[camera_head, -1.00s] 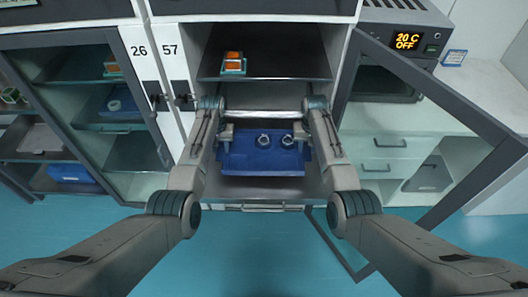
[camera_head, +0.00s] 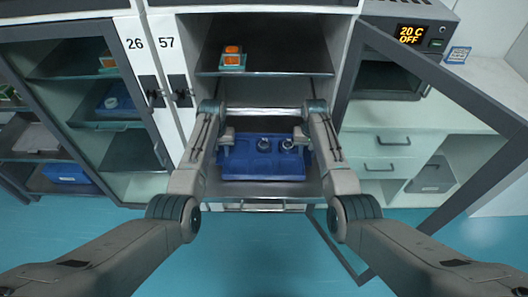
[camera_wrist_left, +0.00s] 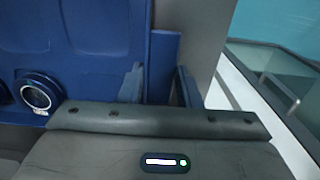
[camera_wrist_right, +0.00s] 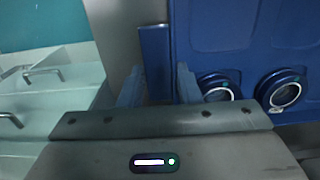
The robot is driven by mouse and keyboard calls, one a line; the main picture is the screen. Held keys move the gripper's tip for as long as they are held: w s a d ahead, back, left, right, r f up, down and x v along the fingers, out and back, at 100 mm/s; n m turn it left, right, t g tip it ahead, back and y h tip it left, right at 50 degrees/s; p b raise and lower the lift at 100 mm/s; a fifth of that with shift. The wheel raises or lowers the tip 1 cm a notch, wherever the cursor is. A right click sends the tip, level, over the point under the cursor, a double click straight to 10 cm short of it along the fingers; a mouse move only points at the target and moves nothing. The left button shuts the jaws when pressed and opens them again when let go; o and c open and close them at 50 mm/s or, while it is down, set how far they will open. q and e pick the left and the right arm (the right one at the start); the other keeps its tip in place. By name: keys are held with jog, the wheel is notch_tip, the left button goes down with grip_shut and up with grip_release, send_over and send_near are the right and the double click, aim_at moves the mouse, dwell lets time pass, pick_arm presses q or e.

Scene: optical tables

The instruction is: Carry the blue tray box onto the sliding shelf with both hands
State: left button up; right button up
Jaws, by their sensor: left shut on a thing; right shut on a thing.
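The blue tray box (camera_head: 240,171) is inside the open middle cabinet in the head view, over the lower, sliding shelf (camera_head: 225,190). It carries two round metal-rimmed items (camera_head: 264,145) (camera_head: 288,144). My left gripper (camera_head: 226,138) is shut on the tray's left side; in the left wrist view its fingers (camera_wrist_left: 160,85) straddle a blue tab. My right gripper (camera_head: 301,137) is shut on the right side; its fingers (camera_wrist_right: 158,85) straddle the matching tab. I cannot tell whether the tray's underside touches the shelf.
An upper shelf (camera_head: 265,72) above the tray holds a small rack with orange tops (camera_head: 232,57). An open glass door (camera_head: 440,85) stands at the right. A closed glass-fronted cabinet (camera_head: 70,100) is at the left. Clear blue floor (camera_head: 260,245) lies in front.

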pick_arm(q)
jog(key=shift+f, duration=0.45)
pick_arm(e)
jog(key=shift+f, duration=0.4)
pick_arm(q)
jog(key=o, duration=0.7)
jog(key=shift+f+b, duration=0.1)
jog(key=shift+b, duration=0.25)
jog(key=shift+c, duration=0.2)
pick_arm(e)
jog(key=o, duration=0.7)
jog(key=shift+f, duration=0.1)
jog(key=shift+c, duration=0.2)
pick_arm(q)
jog(key=o, duration=0.4)
pick_arm(e)
jog(key=o, duration=0.4)
pick_arm(q)
jog(key=shift+o, duration=0.2)
pick_arm(e)
jog(key=shift+o, duration=0.2)
pick_arm(q)
jog(key=shift+r, duration=0.25)
pick_arm(e)
jog(key=shift+r, duration=0.4)
pick_arm(q)
notch_tip(320, 180, up, 12)
pick_arm(e)
notch_tip(320, 180, up, 12)
jog(key=shift+f, duration=0.25)
